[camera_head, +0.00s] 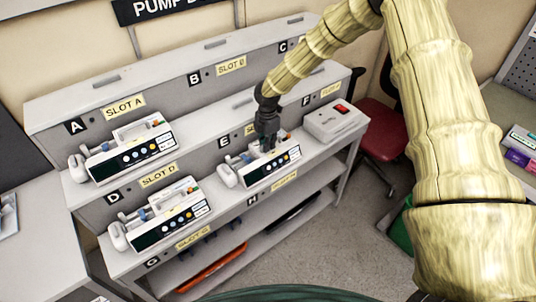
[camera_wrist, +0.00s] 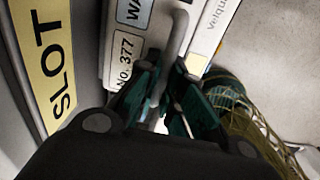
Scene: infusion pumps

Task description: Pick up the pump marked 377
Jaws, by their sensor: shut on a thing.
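The pump marked 377 (camera_head: 272,166) sits in the slot E place on the middle shelf. It is white and grey with a dark front panel and coloured buttons. Its label "No. 377" (camera_wrist: 124,57) reads in the wrist view. My gripper (camera_head: 266,138) reaches down onto its top. In the wrist view my gripper's green-lined fingers (camera_wrist: 166,95) are closed around the grey handle bar (camera_wrist: 178,40) of the pump. The pump appears to rest on the shelf; its underside is hidden.
Other pumps sit at slot A (camera_head: 130,148) and slot D (camera_head: 160,216). A white box with a red switch (camera_head: 336,121) stands right of the held pump. Below are an orange item (camera_head: 212,268) and a dark one. A red chair (camera_head: 380,140) is at the right.

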